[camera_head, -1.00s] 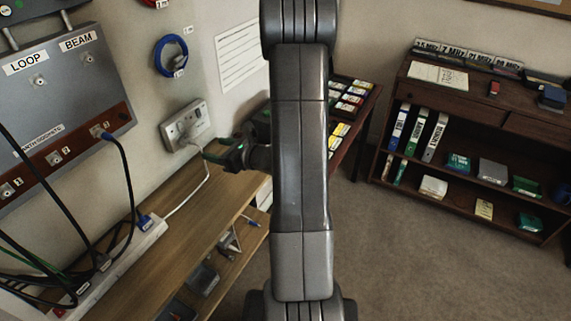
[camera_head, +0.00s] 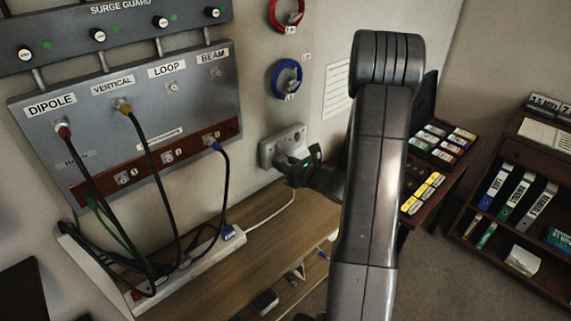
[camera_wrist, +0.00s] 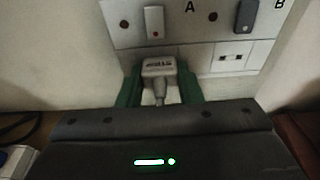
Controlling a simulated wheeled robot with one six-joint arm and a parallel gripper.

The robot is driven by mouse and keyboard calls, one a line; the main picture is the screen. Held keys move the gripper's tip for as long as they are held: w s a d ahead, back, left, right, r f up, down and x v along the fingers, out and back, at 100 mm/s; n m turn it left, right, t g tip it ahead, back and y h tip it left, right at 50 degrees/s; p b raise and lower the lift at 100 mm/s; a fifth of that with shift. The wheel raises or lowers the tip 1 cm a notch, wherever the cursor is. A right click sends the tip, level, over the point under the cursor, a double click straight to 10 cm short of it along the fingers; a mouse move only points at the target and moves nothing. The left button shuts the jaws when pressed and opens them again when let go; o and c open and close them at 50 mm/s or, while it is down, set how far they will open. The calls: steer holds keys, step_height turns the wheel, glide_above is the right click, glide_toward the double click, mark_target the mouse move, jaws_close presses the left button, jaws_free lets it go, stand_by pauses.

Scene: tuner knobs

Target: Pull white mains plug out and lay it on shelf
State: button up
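The white mains plug (camera_wrist: 158,68) sits at the lower edge of the white wall socket plate (camera_wrist: 200,22) in the wrist view, its cable toward me. Green fingers of my gripper (camera_wrist: 160,86) flank it closely, with no clear gap, and look shut on it. In the head view my gripper (camera_head: 300,172) is at the socket plate (camera_head: 284,146) and hides the plug. A white cable (camera_head: 275,214) hangs below it. The wooden shelf (camera_head: 210,272) runs along the wall underneath.
A white power strip (camera_head: 195,264) with several dark cables lies along the wall side of the shelf. The grey antenna panel (camera_head: 90,130) is on the wall at left. A rack of coloured boxes (camera_head: 440,145) stands right of my arm.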

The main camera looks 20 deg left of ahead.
steer(key=shift+d, duration=0.1)
steer(key=shift+f+b+v, duration=0.25)
steer(key=shift+b+v, duration=0.05)
steer(key=shift+v, duration=0.9)
steer(key=shift+f+b+v, duration=0.2)
steer(key=shift+b+v, duration=0.1)
steer(key=shift+v, duration=0.9)
steer(key=shift+s+d, duration=0.1)
